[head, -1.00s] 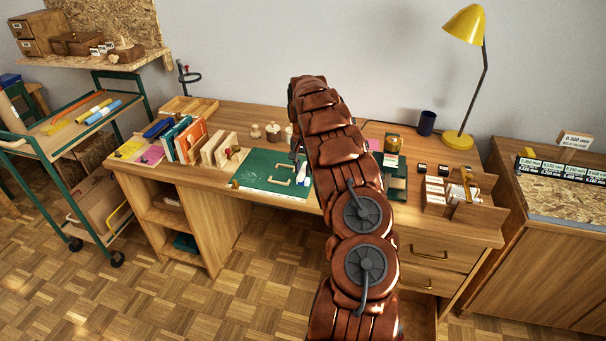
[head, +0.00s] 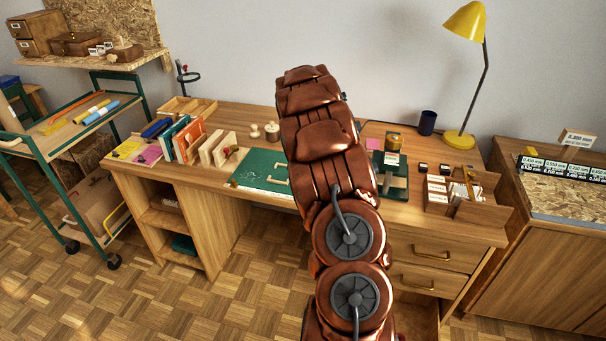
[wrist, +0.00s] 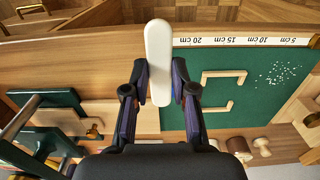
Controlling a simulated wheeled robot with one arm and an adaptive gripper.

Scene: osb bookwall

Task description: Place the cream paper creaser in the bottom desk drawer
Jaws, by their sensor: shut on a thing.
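The cream paper creaser (wrist: 158,55) is a smooth, flat stick with rounded ends in the wrist view. My gripper (wrist: 159,82) is shut on it, one dark finger on each side, above the desk's front edge. In the head view my arm hides the gripper and the creaser. The desk (head: 235,211) has a right-hand stack of drawers with an upper drawer (head: 455,255) and a middle drawer (head: 448,285), both shut with brass handles. Below them the bottom drawer (head: 422,318) looks pulled out, largely hidden behind my arm.
A green press (head: 393,185), a divided box (head: 465,200) and a yellow lamp (head: 465,80) stand on the desk's right. A trolley (head: 75,125) stands left.

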